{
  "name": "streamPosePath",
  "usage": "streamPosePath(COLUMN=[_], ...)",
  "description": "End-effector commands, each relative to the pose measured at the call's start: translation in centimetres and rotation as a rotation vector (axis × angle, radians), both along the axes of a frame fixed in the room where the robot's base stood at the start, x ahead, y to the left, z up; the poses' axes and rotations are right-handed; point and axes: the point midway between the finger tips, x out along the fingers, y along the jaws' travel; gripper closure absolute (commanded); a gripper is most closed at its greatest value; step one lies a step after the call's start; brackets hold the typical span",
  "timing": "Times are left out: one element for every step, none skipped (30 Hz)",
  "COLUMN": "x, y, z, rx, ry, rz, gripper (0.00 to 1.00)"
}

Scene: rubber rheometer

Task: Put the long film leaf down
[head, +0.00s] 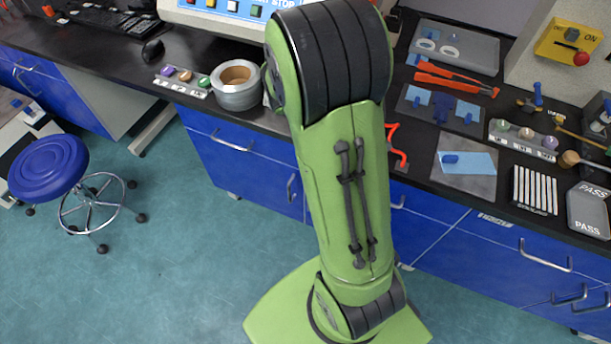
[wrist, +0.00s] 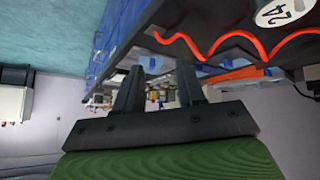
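In the head view a light-blue film sheet (head: 478,161) with a darker blue tab lies on a grey plate (head: 470,185) at the bench's front edge. Smaller light-blue film pieces (head: 419,95) with blue tabs lie on a dark plate behind it. I cannot tell for sure which is the long leaf. My gripper (wrist: 159,68) shows in the wrist view with its two dark fingers apart. A small pale-blue patch (wrist: 152,64) shows between the fingertips; it does not span the gap, and its distance is unclear. My arm hides the gripper in the head view.
Orange-handled tool (head: 455,82), a slotted rack (head: 535,190), PASS tray (head: 590,208) and a tray with white rings (head: 453,48) crowd the right bench. A metal ring (head: 237,97) stands left of my arm. A blue stool (head: 48,166) is on the floor. An orange coiled cord (wrist: 235,38) shows near my gripper.

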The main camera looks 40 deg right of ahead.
Motion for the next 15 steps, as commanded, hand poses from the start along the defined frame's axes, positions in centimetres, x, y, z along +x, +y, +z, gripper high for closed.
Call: streamPosePath(x=[0.5,0.8,1.0,1.1,1.0,0.8,0.5,0.0,-0.7,-1.4,-2.1,-3.0,-3.6,-4.1,-4.7], y=[2.1,3.5,5.6,7.2,8.8,11.0,12.7,14.4,16.5,18.0,19.3,20.8,21.7,22.5,23.2], z=[1.1,1.7,2.5,3.2,3.9,4.9,5.6,6.4,7.3,7.9,8.3,8.8,9.1,9.3,9.4], rx=[0.095,0.155,0.226,0.274,0.314,0.357,0.380,0.396,0.402,0.398,0.388,0.368,0.353,0.336,0.318], ry=[-0.031,-0.040,-0.051,-0.058,-0.065,-0.072,-0.073,-0.072,-0.068,-0.061,-0.051,-0.036,-0.023,-0.012,0.003], rz=[0.126,0.219,0.355,0.464,0.579,0.745,0.872,1.005,1.175,1.297,1.410,1.542,1.626,1.697,1.770], gripper=[0.61,0.61,0.61,0.61,0.61,0.61,0.61,0.61,0.61,0.61,0.61,0.61,0.61,0.61,0.61])
